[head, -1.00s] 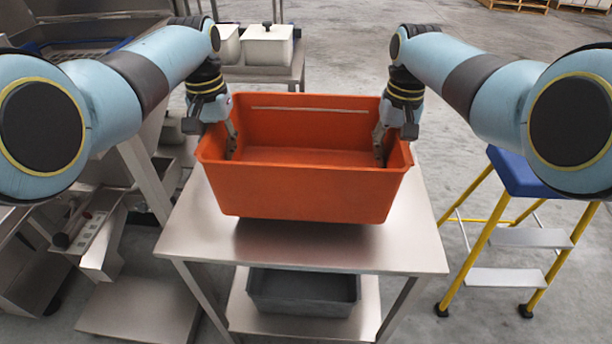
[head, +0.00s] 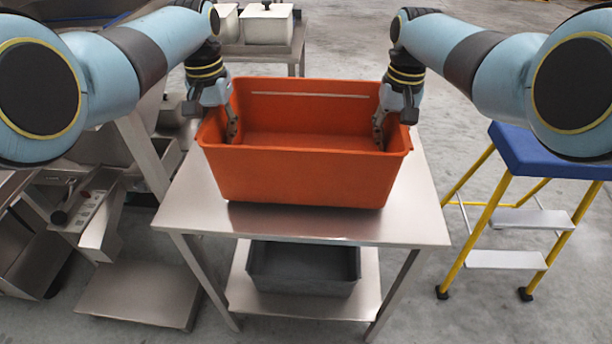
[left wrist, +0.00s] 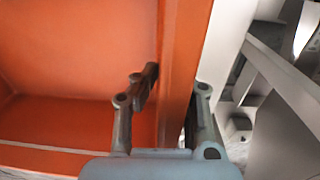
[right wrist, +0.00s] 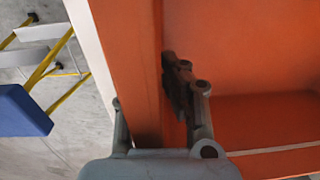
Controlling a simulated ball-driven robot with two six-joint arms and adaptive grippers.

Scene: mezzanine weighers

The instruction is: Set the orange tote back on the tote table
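The orange tote (head: 300,178) is upright over the steel table (head: 320,228) in the middle of the head view. Its underside is at or very close to the tabletop; I cannot tell whether it touches. My left gripper (head: 232,127) is shut on the tote's left side wall, one finger inside and one outside. In the left wrist view the rim (left wrist: 182,60) runs between its fingers. My right gripper (head: 379,130) is shut on the right side wall the same way; the rim (right wrist: 140,60) shows in the right wrist view. The tote looks empty.
A grey bin (head: 303,270) sits on the table's lower shelf. A blue-topped yellow step stool (head: 550,152) stands at right. Steel weighing equipment (head: 95,215) crowds the left. White lidded containers (head: 266,24) stand on another table behind. Bare tabletop shows in front of the tote.

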